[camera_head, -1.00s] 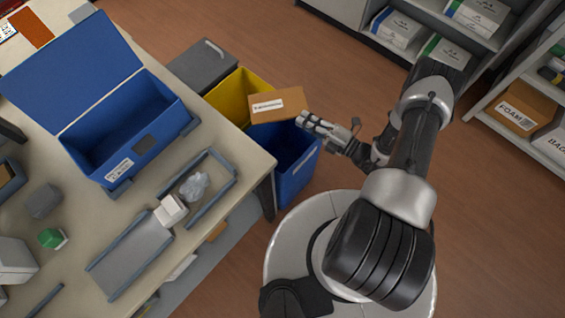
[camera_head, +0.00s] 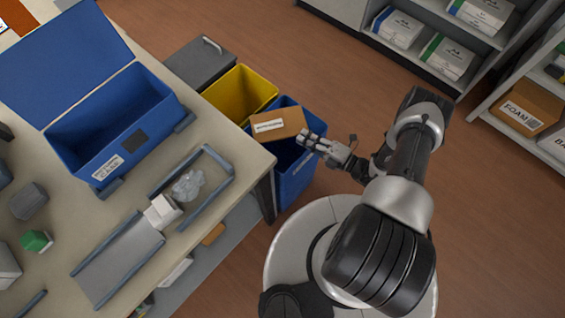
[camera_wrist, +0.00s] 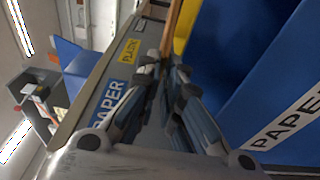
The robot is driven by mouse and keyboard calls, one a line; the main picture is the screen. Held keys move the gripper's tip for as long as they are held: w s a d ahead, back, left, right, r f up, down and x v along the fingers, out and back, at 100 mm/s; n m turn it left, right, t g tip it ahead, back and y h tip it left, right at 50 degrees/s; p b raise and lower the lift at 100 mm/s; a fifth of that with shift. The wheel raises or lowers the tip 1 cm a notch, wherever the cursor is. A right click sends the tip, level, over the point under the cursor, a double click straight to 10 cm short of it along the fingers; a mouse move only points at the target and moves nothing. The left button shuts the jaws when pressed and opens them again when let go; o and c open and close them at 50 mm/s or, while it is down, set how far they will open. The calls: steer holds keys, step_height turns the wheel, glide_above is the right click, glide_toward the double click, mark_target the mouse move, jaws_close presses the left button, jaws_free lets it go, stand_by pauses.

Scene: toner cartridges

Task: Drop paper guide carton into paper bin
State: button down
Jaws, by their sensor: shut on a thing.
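The paper guide carton (camera_head: 277,124) is a flat brown box with a white label. In the head view it appears over the back part of the blue paper bin (camera_head: 296,176); its height above the rim is hard to tell. My gripper (camera_head: 306,139) is shut on the carton's right end. In the wrist view the gripper (camera_wrist: 166,75) points away from me, with the carton's thin brown edge (camera_wrist: 172,28) between its fingertips. The blue bin wall with a PAPER label (camera_wrist: 285,122) is at the right there. Much of the bin's inside is hidden.
A yellow bin (camera_head: 238,93) and a grey lidded bin (camera_head: 199,63) stand beside the blue one. The workbench (camera_head: 232,139), with an open blue case (camera_head: 110,125), borders them on the left. Open floor (camera_head: 340,88) lies to the right, with shelves beyond.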

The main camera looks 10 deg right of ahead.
steer(key=c, duration=1.7)
jaws_free()
steer(key=v, duration=1.2)
steer(key=shift+r, duration=0.1)
